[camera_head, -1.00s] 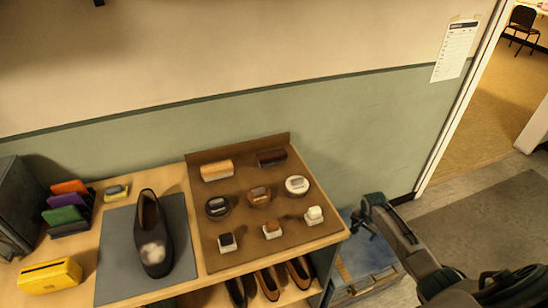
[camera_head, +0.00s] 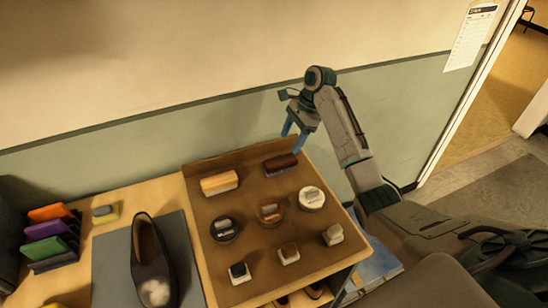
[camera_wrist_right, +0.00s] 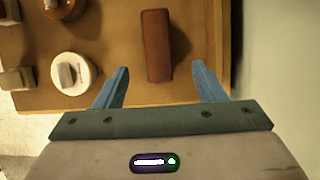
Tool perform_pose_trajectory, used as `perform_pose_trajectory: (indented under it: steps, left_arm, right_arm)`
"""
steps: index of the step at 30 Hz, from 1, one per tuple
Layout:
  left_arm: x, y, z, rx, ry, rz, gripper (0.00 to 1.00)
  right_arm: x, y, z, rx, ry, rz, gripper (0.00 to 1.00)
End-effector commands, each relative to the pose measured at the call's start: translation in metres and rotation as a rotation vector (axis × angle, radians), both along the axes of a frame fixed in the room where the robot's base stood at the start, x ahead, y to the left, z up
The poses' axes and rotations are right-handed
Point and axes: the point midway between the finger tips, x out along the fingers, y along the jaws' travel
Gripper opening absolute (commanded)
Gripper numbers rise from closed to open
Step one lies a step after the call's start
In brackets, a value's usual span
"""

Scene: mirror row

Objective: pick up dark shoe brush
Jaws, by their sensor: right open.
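The dark shoe brush (camera_head: 281,163) lies on the brown board at its back right. It is a dark reddish-brown block with rounded ends. In the right wrist view the brush (camera_wrist_right: 156,46) lies lengthwise, just ahead of and between the two blue fingertips. My right gripper (camera_head: 294,138) is open and empty, raised above the board's back right edge near the brush. The fingers also show apart in the right wrist view (camera_wrist_right: 161,84). My left gripper is not in view.
The brown board (camera_head: 206,263) also holds a light brush (camera_head: 220,182), several round tins and several small blocks. A white-lidded tin (camera_head: 311,198) is in front of the dark brush. A raised lip and the wall are behind. A shoe (camera_head: 151,262) stands on a grey mat.

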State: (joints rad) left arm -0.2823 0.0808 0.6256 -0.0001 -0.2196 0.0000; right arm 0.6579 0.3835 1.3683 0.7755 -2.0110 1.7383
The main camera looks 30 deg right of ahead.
Motion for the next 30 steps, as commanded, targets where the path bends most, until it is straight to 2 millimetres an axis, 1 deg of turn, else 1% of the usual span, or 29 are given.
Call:
perform_pose_trajectory:
  steps: [1, 4, 7, 9, 12, 14, 17, 20, 22, 25, 30]
  left_arm:
    - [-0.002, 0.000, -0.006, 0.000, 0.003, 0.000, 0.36]
    - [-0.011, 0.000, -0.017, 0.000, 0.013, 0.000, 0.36]
    - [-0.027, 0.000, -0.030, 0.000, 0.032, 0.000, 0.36]
    - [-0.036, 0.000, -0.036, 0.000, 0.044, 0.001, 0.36]
    - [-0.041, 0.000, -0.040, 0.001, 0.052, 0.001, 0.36]
    - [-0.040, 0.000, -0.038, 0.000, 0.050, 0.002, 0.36]
    - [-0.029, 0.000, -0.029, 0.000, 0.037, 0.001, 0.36]
    - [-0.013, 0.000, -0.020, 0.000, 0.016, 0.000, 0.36]
    - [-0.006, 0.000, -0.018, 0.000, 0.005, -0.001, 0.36]
    - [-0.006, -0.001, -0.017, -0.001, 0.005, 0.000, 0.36]
    - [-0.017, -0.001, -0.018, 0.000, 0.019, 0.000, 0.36]
  right_arm:
    - [0.000, 0.002, -0.006, 0.001, 0.002, 0.001, 0.64]
    - [0.000, 0.005, -0.018, 0.001, 0.002, 0.001, 0.64]
    - [0.000, 0.011, -0.031, 0.001, 0.001, 0.002, 0.64]
    - [0.000, 0.016, -0.043, 0.001, 0.002, 0.001, 0.64]
    - [0.001, 0.020, -0.051, 0.001, 0.001, 0.000, 0.64]
    - [0.001, 0.022, -0.053, 0.001, 0.001, 0.000, 0.64]
    - [0.003, 0.026, -0.061, 0.002, 0.003, 0.000, 0.64]
    - [0.005, 0.032, -0.076, 0.001, 0.006, -0.001, 0.64]
    - [0.005, 0.036, -0.086, 0.002, 0.003, 0.001, 0.64]
    - [0.006, 0.039, -0.095, -0.001, 0.001, -0.001, 0.64]
    - [0.006, 0.039, -0.099, -0.002, 0.000, 0.000, 0.64]
